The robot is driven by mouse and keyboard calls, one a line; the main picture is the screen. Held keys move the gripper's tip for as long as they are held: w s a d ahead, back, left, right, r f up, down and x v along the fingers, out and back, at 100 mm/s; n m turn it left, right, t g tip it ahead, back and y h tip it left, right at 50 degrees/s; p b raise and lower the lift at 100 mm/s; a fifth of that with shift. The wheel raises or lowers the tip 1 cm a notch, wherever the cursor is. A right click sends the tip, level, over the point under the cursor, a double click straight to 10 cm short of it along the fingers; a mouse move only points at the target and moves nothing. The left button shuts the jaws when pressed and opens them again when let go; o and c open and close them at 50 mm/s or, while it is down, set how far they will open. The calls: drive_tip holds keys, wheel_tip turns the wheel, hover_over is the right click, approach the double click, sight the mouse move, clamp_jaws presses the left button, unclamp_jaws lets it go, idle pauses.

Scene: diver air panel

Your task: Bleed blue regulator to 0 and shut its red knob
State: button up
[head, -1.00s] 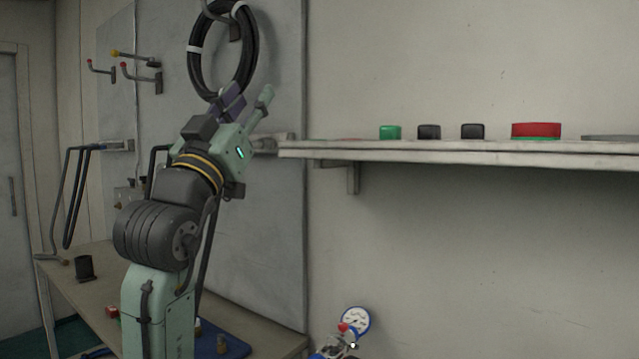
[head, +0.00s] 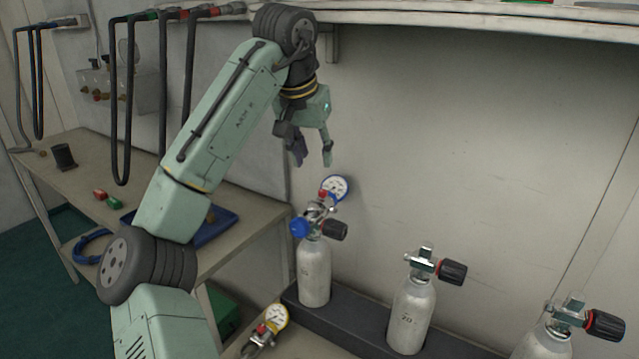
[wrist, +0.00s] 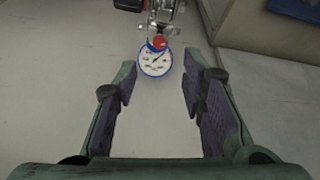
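The blue regulator (head: 318,211) sits on top of the left grey cylinder (head: 314,272). It has a blue-rimmed white gauge (head: 334,188), a small red knob (head: 323,194) and a blue knob (head: 299,227). A black handwheel (head: 335,230) is at its right. In the wrist view the gauge (wrist: 155,61) and red knob (wrist: 157,43) lie ahead, beyond the fingertips; the needle is too small to read. My gripper (head: 312,163) is open and empty, pointing down above the regulator, apart from it. The wrist view shows the gap between its fingers (wrist: 158,88).
A second cylinder (head: 411,312) and a third (head: 552,342) stand to the right, with black handwheels. A yellow-rimmed gauge (head: 276,316) is at the lower front. A shelf (head: 430,20) runs above my arm. A bench (head: 60,178) with hanging hoses is at left. The wall right of my gripper is clear.

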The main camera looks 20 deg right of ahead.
sight(322, 191)
drive_tip(key=p+x, duration=0.2)
drive_tip(key=x, duration=0.8)
drive_tip(key=shift+w+d+f, duration=0.1)
clamp_jaws()
